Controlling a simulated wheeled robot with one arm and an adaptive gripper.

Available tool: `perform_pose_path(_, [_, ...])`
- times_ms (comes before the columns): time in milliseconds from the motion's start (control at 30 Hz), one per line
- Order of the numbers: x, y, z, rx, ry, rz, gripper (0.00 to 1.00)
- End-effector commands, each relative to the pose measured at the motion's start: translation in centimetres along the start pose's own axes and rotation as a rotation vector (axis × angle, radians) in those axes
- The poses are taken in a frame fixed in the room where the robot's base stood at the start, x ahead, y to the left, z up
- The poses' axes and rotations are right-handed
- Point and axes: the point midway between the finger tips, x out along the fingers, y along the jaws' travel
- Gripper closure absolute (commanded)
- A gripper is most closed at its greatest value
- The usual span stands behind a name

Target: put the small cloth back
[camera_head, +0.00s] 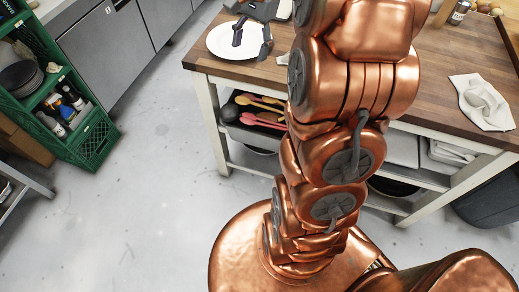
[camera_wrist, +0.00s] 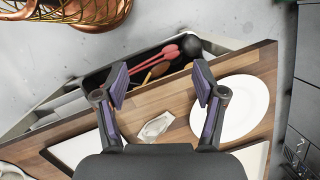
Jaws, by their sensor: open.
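A small crumpled whitish cloth (camera_wrist: 156,126) lies on the wooden worktop (camera_wrist: 175,100) in the wrist view, below the gap between my fingers. A small pale bit of it seems to show by the worktop's front edge in the head view (camera_head: 283,59), mostly hidden by my arm. A larger white cloth (camera_head: 488,113) lies rumpled at the worktop's right end. My gripper (camera_wrist: 160,83) is open and empty above the worktop. In the head view my gripper (camera_head: 252,36) appears over the white plate (camera_head: 228,52).
The plate also shows in the wrist view (camera_wrist: 236,118), right of the small cloth. A dark open bin (camera_head: 233,128) with several utensils sits under the worktop. A green crate shelf (camera_head: 92,140) stands left. Open floor lies left.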

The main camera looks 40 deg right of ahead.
Motion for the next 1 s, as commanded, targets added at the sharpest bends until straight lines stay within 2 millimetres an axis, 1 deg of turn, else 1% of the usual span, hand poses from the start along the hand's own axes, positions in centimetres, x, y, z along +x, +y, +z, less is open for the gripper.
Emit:
perform_pose_path(33, [0.4, 0.5, 2.1, -0.07, 0.004, 0.019, 0.3])
perform_pose_path(200, [2.1, 2.9, 7.7, -0.309, 0.019, 0.084, 0.3])
perform_pose_path(267, [2.7, 3.9, 9.5, -0.392, 0.025, 0.104, 0.3])
perform_pose_path(367, [3.8, 6.0, 12.2, -0.532, 0.03, 0.143, 0.3])
perform_pose_path(500, [5.4, 9.3, 15.3, -0.725, 0.037, 0.196, 0.3])
perform_pose_path(600, [6.6, 11.9, 17.1, -0.863, 0.041, 0.233, 0.3])
perform_pose_path(700, [7.8, 14.6, 18.4, -0.994, 0.041, 0.273, 0.3])
perform_pose_path(800, [8.8, 17.0, 19.2, -1.104, 0.037, 0.305, 0.3])
perform_pose_path(900, [9.6, 18.6, 19.7, -1.187, 0.038, 0.326, 0.3])
perform_pose_path(1000, [10.1, 19.7, 20.0, -1.235, 0.035, 0.341, 0.3])
